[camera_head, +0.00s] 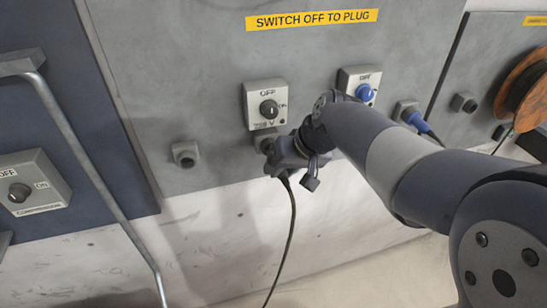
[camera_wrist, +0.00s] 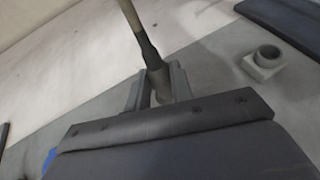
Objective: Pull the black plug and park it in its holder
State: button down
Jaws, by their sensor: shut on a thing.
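My gripper (camera_head: 284,160) is shut on the black plug (camera_wrist: 156,72), directly below the black-knob switch box (camera_head: 265,104) in the head view. In the wrist view the plug is between the two fingers (camera_wrist: 158,88), with its cable running up and away. In the head view the black cable (camera_head: 291,220) hangs from the gripper toward the floor. The grey socket (camera_head: 262,137) is mostly hidden behind my gripper; I cannot tell whether the plug is still seated in it. An empty grey round holder (camera_head: 185,154) is on the panel to the left; a similar one shows in the wrist view (camera_wrist: 266,60).
A blue-knob switch (camera_head: 364,91) and a blue plug (camera_head: 416,120) in its socket are to the right, near my arm. Another empty holder (camera_head: 464,102) and a cable reel (camera_head: 524,88) are further right. A metal rail (camera_head: 95,170) and compressor switch (camera_head: 32,183) stand left.

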aim_at(290, 190)
jog(key=shift+s+d, duration=0.25)
jog(key=shift+s, duration=0.7)
jog(key=shift+s, duration=0.1)
jog(key=shift+s, duration=0.15)
jog(key=s, duration=0.3)
jog(key=shift+s+d+b, duration=0.15)
jog(key=shift+s+b, duration=0.15)
jog(key=shift+s, duration=0.05)
jog(key=s+a+p, duration=0.3)
jog(key=a, duration=1.6)
jog(key=shift+w+a+p, duration=0.15)
jog(key=shift+w+a, duration=0.1)
jog(key=shift+w, duration=0.55)
jog(key=shift+w+a+p, duration=0.1)
jog(key=shift+w+a, duration=0.1)
jog(key=shift+w, duration=0.55)
jog(key=shift+w+a+p, duration=0.15)
jog(key=shift+w+a, duration=0.1)
jog(key=shift+w, duration=0.55)
jog(key=shift+w+a, duration=0.2)
jog(key=shift+w, duration=0.5)
jog(key=shift+w+a, duration=0.2)
jog(key=shift+w, duration=0.5)
jog(key=c, duration=1.2)
grip_release()
